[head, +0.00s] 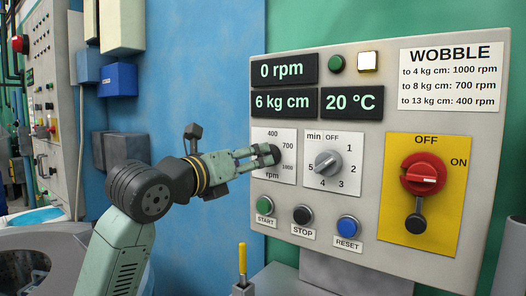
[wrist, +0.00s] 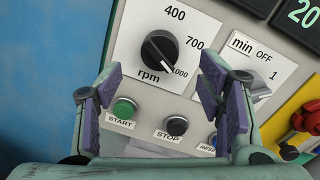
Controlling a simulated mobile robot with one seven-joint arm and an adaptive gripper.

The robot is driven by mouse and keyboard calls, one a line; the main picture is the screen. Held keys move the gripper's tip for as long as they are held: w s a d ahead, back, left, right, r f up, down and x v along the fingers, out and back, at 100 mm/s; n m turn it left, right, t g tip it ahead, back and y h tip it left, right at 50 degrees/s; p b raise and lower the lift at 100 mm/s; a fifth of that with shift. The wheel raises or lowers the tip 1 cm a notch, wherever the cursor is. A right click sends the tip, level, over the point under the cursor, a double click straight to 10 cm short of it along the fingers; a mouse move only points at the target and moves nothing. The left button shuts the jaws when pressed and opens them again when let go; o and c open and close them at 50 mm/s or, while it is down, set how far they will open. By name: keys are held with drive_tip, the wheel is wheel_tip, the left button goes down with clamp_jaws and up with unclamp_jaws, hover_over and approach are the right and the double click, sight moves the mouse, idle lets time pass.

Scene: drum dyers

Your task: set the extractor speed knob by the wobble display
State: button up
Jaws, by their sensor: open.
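The black rpm speed knob (wrist: 158,48) sits on a white plate marked 400, 700 and 1000. Its white pointer line points lower right, at 1000. The wobble display (head: 284,104) reads 6 kg cm. The wobble chart (head: 450,76) lists to 4 kg cm: 1000 rpm, to 8: 700 rpm, to 13: 400 rpm. My gripper (head: 266,155) is in front of the speed plate and largely hides the knob in the head view. In the wrist view my gripper (wrist: 160,82) is open, with the knob ahead between and beyond its purple pads, not clasped.
The speed display (head: 282,70) reads 0 rpm; another display (head: 351,102) reads 20 °C. A grey minutes knob (head: 328,163) is close right. Start (head: 265,204), stop (head: 302,214) and reset (head: 348,227) buttons sit below. A red switch (head: 424,174) is at right.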

sight(262, 156)
drive_tip(key=p+x, duration=0.1)
drive_tip(key=x, duration=0.5)
drive_tip(key=shift+w+d+p, duration=0.15)
drive_tip(key=shift+d+p, duration=0.05)
drive_tip(key=shift+p, duration=0.1)
drive_tip(key=c, duration=1.2)
drive_tip(key=shift+o, duration=0.2)
drive_tip(key=shift+n, duration=0.3)
drive_tip(key=n+b, duration=0.1)
drive_tip(key=n, duration=0.4)
drive_tip(key=shift+a, duration=0.1)
drive_tip(key=n, duration=0.5)
drive_tip(key=shift+n+g, duration=0.4)
